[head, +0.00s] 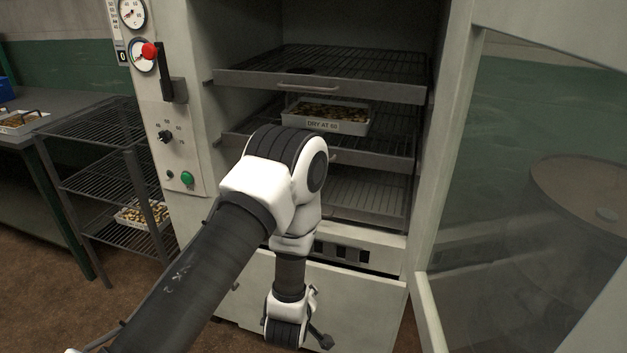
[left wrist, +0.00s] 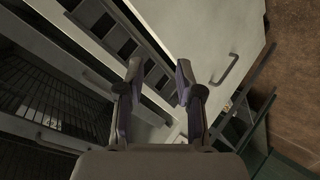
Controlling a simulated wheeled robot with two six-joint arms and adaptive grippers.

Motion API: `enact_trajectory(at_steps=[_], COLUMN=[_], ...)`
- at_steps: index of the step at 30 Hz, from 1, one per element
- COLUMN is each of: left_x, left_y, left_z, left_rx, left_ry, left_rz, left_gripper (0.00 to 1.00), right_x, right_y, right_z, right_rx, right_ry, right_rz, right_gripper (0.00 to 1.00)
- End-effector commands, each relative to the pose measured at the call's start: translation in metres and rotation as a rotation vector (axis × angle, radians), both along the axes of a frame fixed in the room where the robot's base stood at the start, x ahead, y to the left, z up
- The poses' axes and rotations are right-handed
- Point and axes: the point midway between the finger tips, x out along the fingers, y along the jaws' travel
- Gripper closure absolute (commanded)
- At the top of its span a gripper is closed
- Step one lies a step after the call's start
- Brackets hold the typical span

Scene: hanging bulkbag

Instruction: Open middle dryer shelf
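The dryer's middle shelf (head: 386,153) is a wire rack with a grey front lip, inside the open cabinet in the head view. A white tray labelled "DRY AT 60" (head: 337,127) stands on it, filled with brownish pieces. My left arm hides much of the shelf's front, including most of any handle there. My left gripper's fingers (left wrist: 158,80) are apart and empty in the left wrist view, over the dryer's lower front. In the head view the left wrist hangs low before the lower panel. My right gripper is not in view.
The top shelf (head: 407,92) has a bar handle (head: 308,87). A lower shelf (head: 365,195) sits beneath the middle one. The dryer's windowed door (head: 530,160) stands open at the right. A control panel (head: 172,140) and a wire rack (head: 95,125) are at the left.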

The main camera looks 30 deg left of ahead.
Motion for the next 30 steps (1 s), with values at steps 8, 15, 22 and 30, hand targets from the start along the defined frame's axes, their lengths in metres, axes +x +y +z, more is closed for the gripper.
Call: enact_trajectory(at_steps=[8,15,22,30], left_x=[0.125,0.141,0.176,0.192], left_y=[0.061,0.081,0.107,0.118], left_z=[0.186,0.239,0.246,0.248], left_rx=[-0.286,-0.350,-0.348,-0.347], left_ry=[-0.925,-1.092,-1.088,-1.083], left_rz=[0.379,0.425,0.423,0.421], left_gripper=[0.64,0.64,0.64,0.64], right_x=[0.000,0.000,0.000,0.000], right_y=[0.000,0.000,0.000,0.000], right_z=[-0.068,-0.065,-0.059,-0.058], right_rx=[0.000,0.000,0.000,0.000], right_ry=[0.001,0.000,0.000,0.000], right_rz=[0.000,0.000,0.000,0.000], right_gripper=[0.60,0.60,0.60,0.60])
